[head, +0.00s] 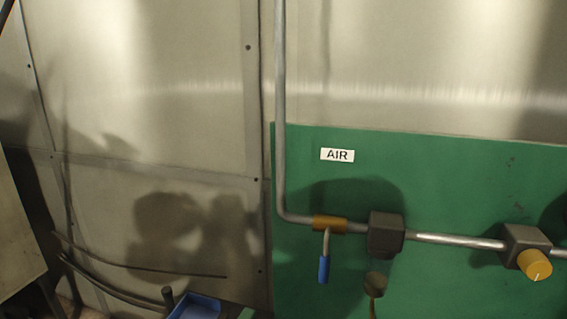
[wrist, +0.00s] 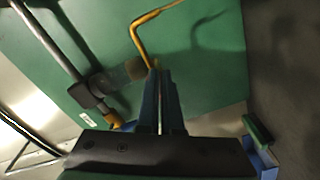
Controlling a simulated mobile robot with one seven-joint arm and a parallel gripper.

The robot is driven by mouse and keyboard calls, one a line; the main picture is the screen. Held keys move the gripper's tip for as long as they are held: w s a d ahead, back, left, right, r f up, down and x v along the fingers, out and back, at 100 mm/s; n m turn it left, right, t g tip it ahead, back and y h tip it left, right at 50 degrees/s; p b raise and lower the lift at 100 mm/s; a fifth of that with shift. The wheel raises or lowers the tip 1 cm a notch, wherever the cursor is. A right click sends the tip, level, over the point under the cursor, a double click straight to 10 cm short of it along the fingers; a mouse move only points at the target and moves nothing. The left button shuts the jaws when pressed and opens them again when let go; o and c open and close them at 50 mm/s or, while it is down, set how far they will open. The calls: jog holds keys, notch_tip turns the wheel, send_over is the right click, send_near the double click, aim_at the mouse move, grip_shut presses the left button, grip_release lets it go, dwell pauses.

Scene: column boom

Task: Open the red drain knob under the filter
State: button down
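The grey filter block (head: 387,233) sits on the air pipe, with a dull bowl (head: 376,284) below it. Both show in the wrist view as a dark block (wrist: 103,84) and a greyish bowl (wrist: 134,68). A thin bent yellow piece (wrist: 138,38) shows beyond the bowl; what it attaches to is hidden near my fingertips. I cannot make out a red knob in either view. My gripper (wrist: 160,72) has its two dark fingers close together with a narrow gap. Its tips are near the bowl's end; whether something is between them is hidden. My gripper is not visible in the head view.
A brass valve (head: 329,224) with a blue lever (head: 324,269) is left of the filter. A regulator with a yellow knob (head: 535,264) is to the right. The green panel (head: 450,180) lies behind. A blue tray (head: 197,307) is at the lower left.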

jog(key=shift+a, duration=0.1)
jog(key=shift+d+v, duration=0.2)
jog(key=shift+v, duration=2.75)
jog(key=w+a+r+m+t, duration=0.2)
jog(key=r, duration=0.9)
jog(key=w+a+r+m+t+h+b, duration=0.1)
jog(key=w+a+r+m, duration=0.1)
jog(key=r, duration=0.9)
jog(key=w+a+r+m+t, duration=0.2)
jog(key=r+m, duration=0.1)
jog(key=r, duration=0.8)
jog(key=s+a+r+t+y, duration=0.1)
jog(key=s+a+r+y, duration=0.1)
jog(key=s+r, duration=0.3)
jog(key=s+a+r+m+t+y, duration=0.1)
jog(key=s+a+r, duration=0.4)
jog(key=r, duration=0.5)
jog(key=s+a+r+t+y, duration=0.3)
jog(key=s+a+r, duration=0.1)
jog(key=r, duration=0.4)
jog(key=shift+s+a+r+m+b, duration=0.2)
jog(key=shift+s+r+m+b, duration=0.1)
jog(key=shift+s+m+b, duration=0.15)
